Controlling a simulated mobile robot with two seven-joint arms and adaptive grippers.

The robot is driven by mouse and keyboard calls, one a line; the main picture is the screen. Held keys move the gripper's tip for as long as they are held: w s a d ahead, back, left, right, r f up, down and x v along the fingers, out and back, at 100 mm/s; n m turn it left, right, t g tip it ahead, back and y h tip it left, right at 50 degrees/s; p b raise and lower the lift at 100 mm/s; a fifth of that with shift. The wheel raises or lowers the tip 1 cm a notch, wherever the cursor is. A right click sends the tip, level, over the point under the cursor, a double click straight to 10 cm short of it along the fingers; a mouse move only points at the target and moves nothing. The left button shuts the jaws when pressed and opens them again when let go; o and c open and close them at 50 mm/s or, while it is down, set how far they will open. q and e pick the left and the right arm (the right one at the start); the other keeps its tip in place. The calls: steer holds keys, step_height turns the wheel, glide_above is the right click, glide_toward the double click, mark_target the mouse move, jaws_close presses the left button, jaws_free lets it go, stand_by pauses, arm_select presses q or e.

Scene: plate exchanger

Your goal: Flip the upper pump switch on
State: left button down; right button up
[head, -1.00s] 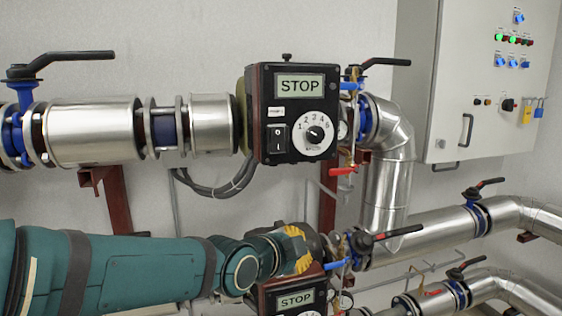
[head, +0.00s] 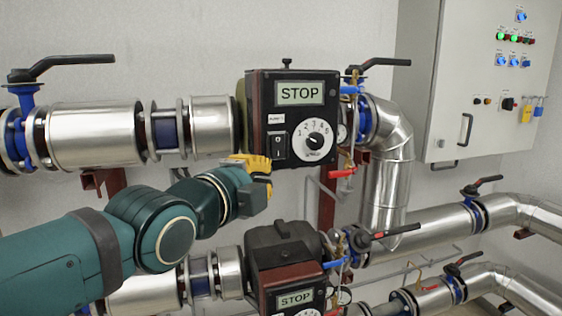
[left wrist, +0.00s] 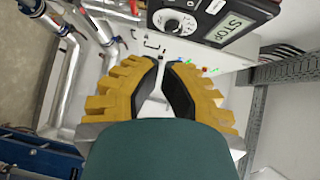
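The upper pump box (head: 262,88) is black and dark red, with a display (head: 300,92) reading STOP. Its black rocker switch (head: 278,146) is at lower left of the front, beside a white numbered dial (head: 314,141). My left gripper (head: 264,174), with yellow fingers, is just below and left of the switch, seemingly apart from it. In the left wrist view the fingers (left wrist: 161,68) hold nothing and a narrow gap shows between their black pads. The box and dial (left wrist: 175,22) show there beyond the fingertips; I cannot make out the switch there. My right gripper is out of view.
A second pump box (head: 280,262), also reading STOP, stands below. Steel pipes (head: 92,136) run left of the upper box. A red-handled valve (head: 343,172) and a black lever (head: 385,62) are close on its right. A control cabinet (head: 440,70) hangs at right.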

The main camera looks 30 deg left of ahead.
arm_select(q)
steer(key=shift+w+a+f+p, duration=0.35)
steer(key=shift+w+a, duration=0.3)
steer(key=shift+w, duration=1.45)
steer(key=shift+w+a+f+p, duration=0.1)
steer(key=shift+w+a+p, duration=0.45)
steer(key=shift+w, duration=1.5)
steer(key=shift+w+a+f+p, duration=0.3)
steer(key=shift+w+a, duration=0.4)
steer(key=shift+w, duration=1.4)
steer(key=m+t+b, duration=0.1)
steer(key=b, duration=0.4)
steer(key=a+f+m+t+b, duration=0.1)
steer(key=b, duration=0.5)
steer(key=shift+w, duration=0.4)
steer(key=shift+r+p, duration=0.3)
steer(key=shift+p, duration=0.15)
glide_toward(284, 158)
steer(key=s, duration=0.4)
steer(key=shift+d+f, duration=0.2)
steer(key=shift+f, duration=0.15)
